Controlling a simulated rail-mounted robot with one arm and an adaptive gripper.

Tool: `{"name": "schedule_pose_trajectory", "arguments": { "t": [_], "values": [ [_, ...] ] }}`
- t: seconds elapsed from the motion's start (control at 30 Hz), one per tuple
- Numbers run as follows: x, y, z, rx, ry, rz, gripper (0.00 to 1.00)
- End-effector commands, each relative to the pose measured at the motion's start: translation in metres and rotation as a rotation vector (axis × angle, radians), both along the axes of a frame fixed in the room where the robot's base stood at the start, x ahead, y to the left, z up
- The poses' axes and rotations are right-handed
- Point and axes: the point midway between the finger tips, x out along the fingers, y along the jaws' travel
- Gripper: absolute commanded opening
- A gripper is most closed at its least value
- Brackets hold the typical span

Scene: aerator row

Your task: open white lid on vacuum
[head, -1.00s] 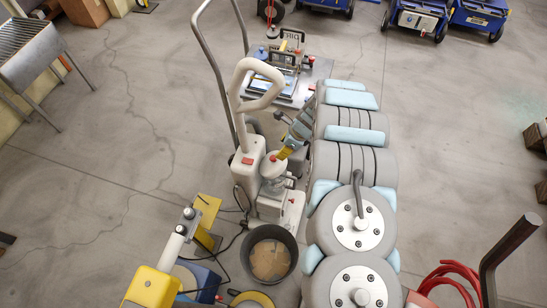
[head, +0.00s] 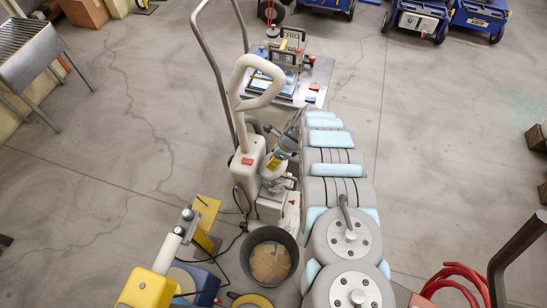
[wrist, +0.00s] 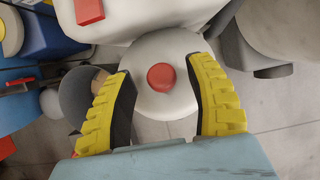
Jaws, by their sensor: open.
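The vacuum (head: 248,165) is an off-white upright machine with a looped handle, left of my arm in the head view. Its round white lid (wrist: 150,50) has a red knob (wrist: 161,77) on top and fills the middle of the wrist view. In the head view, the lid (head: 266,172) is partly hidden by my gripper (head: 279,158). In the wrist view, the yellow ridged fingers of my gripper (wrist: 161,68) are open, one on each side of the knob and apart from it. Whether they touch the lid's rim is unclear. The lid looks seated on the vacuum.
A dark bucket (head: 270,257) stands in front of the vacuum. A yellow machine (head: 150,287) stands at lower left. A tall bent metal handle (head: 215,70) rises behind the vacuum. A grey-topped bench with equipment (head: 313,75) is beyond.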

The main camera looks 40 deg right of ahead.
Motion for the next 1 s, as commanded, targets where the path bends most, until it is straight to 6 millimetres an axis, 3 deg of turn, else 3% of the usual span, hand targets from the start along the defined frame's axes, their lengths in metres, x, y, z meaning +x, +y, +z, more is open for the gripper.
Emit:
{"name": "schedule_pose_trajectory", "arguments": {
  "t": [0.3, 0.37, 0.5, 1.0],
  "values": [
    [0.0008, -0.0003, -0.0003, -0.001, 0.000, 0.000, 0.54],
    [0.0008, -0.0003, -0.0003, -0.001, 0.000, 0.000, 0.40],
    [0.0009, -0.0004, -0.0002, -0.001, 0.000, 0.000, 0.00],
    [0.0077, 0.0041, 0.0033, 0.000, -0.003, 0.004, 0.00]
  ]
}}
